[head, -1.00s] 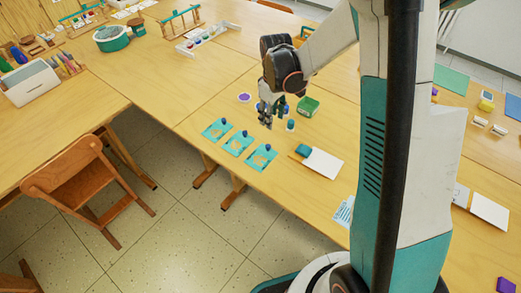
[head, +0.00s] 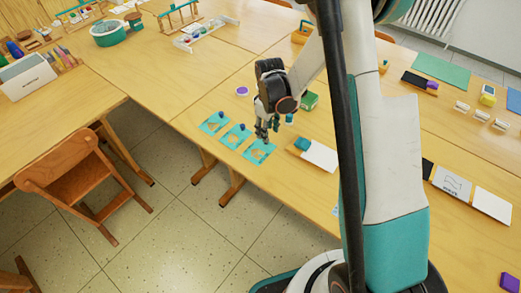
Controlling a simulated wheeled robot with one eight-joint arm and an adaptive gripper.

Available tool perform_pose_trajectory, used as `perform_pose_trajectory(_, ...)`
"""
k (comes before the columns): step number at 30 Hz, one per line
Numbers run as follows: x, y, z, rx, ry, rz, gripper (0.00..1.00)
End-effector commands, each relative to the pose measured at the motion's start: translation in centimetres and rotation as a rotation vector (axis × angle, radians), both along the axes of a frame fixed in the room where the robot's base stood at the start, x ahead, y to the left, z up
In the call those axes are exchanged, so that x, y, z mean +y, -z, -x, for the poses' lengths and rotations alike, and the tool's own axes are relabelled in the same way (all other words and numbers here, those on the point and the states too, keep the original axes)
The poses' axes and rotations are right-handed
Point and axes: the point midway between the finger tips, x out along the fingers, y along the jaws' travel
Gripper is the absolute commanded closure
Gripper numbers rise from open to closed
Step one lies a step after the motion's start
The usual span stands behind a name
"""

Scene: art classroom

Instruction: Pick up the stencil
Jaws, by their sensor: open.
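Three teal stencil cards with tan cut-out shapes lie in a row near the front edge of the table (head: 300,187): a left one (head: 213,126), a middle one (head: 235,140) and a right one (head: 257,154). Dark blue knobs show on the left and middle cards. My gripper (head: 262,136) points down, open, at the far edge of the right stencil. It hides that card's knob, and I cannot tell if it touches the card.
A white sheet (head: 319,156) with a teal block (head: 302,144) lies just right of the gripper. A green box (head: 310,101) and a purple-topped pot (head: 242,91) stand behind. A wooden chair (head: 72,178) stands at the left.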

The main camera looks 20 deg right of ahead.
Motion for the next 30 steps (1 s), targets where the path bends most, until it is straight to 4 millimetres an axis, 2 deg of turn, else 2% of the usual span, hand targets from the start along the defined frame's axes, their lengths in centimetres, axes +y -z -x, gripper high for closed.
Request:
perform_pose_trajectory(3,0.2,2.0,-0.4,0.000,-0.001,0.000,0.58)
perform_pose_trajectory(8,0.3,4.1,-0.4,0.000,0.000,0.000,0.58)
perform_pose_trajectory(16,0.3,4.4,-0.4,0.000,0.000,0.000,0.58)
perform_pose_trajectory(21,0.3,4.4,-0.4,0.000,0.000,0.000,0.97)
perform_pose_trajectory(22,0.3,4.4,-0.4,0.000,0.000,0.000,1.00)
perform_pose_trajectory(30,0.3,4.4,-0.4,0.000,0.000,0.000,1.00)
